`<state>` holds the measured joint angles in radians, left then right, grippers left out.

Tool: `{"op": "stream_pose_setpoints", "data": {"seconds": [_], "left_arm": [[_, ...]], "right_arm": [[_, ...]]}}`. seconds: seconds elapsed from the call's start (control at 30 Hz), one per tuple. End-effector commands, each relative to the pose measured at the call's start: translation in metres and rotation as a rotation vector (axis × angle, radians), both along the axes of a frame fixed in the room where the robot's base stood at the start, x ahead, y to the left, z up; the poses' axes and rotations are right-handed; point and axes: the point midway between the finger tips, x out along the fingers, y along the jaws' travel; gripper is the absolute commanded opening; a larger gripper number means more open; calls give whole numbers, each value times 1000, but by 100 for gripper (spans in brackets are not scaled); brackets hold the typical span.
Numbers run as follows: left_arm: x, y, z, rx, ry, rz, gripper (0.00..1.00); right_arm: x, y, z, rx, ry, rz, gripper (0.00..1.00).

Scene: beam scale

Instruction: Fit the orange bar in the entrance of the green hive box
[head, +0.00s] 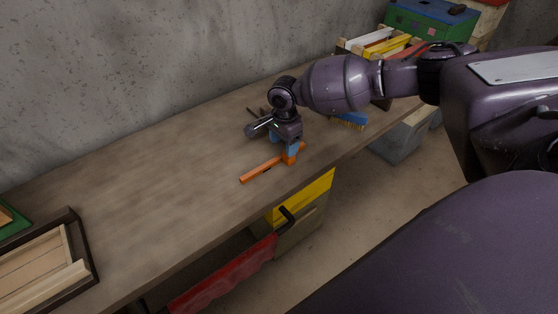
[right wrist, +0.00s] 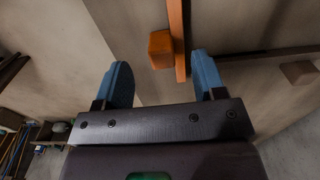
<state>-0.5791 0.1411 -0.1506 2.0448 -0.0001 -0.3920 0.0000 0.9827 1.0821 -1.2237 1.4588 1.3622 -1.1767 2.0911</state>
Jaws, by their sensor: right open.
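The orange bar (head: 258,171) lies on the wooden workbench near its front edge, with a small orange block on its side. In the right wrist view the orange bar (right wrist: 178,32) runs upward from near the right blue finger, and its block (right wrist: 160,48) shows in the gap between the fingers. My right gripper (head: 287,152) is over the block end, pointing down, open; I cannot tell whether it touches the bar. It also shows in the right wrist view (right wrist: 161,76). A green hive box (head: 432,22) stands at the back right; its entrance cannot be made out. My left gripper is not in view.
A blue brush (head: 352,119) lies right of the gripper. Wooden frames (head: 375,40) stand before the green box, partly behind my arm. A framed tray (head: 85,258) is at the near left. The bench's left middle is clear. A yellow box (head: 315,192) is below the edge.

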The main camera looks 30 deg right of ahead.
Motion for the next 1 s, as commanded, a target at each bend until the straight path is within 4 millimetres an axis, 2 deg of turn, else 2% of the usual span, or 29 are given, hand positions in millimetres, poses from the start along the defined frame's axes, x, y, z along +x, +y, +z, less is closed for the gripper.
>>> {"op": "stream_pose_setpoints", "data": {"seconds": [0.27,0.4,0.73,1.0], "left_arm": [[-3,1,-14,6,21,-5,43],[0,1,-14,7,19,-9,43],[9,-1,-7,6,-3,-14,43],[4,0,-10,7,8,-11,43]], "right_arm": [[-1,-6,-34,-2,3,0,64],[-1,-6,-48,-1,1,1,64],[0,-6,-51,-1,-3,0,64],[0,-6,-51,-1,-2,1,22]]}}
